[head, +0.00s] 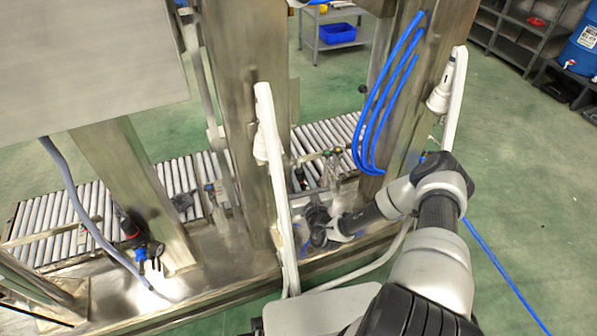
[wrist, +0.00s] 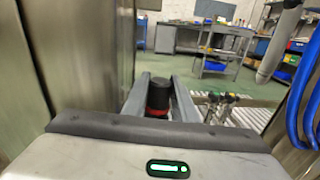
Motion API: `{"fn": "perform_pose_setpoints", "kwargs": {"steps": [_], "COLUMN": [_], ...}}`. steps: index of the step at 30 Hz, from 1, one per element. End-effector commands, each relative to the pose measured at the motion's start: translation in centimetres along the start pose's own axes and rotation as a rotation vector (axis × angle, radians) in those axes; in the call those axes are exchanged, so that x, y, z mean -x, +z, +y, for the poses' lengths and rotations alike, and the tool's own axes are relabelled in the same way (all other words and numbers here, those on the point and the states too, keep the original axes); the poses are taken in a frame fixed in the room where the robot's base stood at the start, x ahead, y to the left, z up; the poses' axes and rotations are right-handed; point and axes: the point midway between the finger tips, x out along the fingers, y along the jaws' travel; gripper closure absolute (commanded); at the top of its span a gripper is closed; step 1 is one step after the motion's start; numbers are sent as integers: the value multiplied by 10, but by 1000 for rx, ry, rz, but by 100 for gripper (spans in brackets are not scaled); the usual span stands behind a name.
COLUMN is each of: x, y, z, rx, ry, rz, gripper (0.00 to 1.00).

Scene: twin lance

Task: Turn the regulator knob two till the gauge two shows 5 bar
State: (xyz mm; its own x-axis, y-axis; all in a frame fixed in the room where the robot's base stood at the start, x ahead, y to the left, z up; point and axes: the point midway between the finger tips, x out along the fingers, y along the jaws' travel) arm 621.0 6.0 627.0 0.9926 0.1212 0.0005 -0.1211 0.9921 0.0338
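A black regulator knob with a red ring (wrist: 158,95) stands between the two fingers of my gripper (wrist: 160,88) in the wrist view. The fingers flank the knob closely on both sides; whether they touch it is not clear. In the head view my gripper (head: 320,228) is low beside the middle metal post, and the knob there is hidden or too dark to tell apart. Another regulator with a red and black knob (head: 130,226) is mounted on the left post. No gauge face is readable in either view, and I cannot tell which knob is number two.
White curved bars (head: 272,180) rise close to my arm. Metal posts (head: 245,120) stand beside it. Blue hoses (head: 372,110) hang on the right post. A roller conveyor (head: 180,178) runs behind, with small fittings (wrist: 215,101) near it. Green floor is free at right.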

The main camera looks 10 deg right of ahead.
Motion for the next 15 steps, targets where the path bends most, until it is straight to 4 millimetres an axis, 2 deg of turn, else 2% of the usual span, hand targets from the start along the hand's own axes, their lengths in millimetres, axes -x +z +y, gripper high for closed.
{"fn": "perform_pose_setpoints", "kwargs": {"steps": [11, 15], "x": [2, 16], "y": [0, 0], "z": [0, 0], "rx": [0, -1], "ry": [1, 1], "rz": [1, 4], "gripper": [67, 67]}}
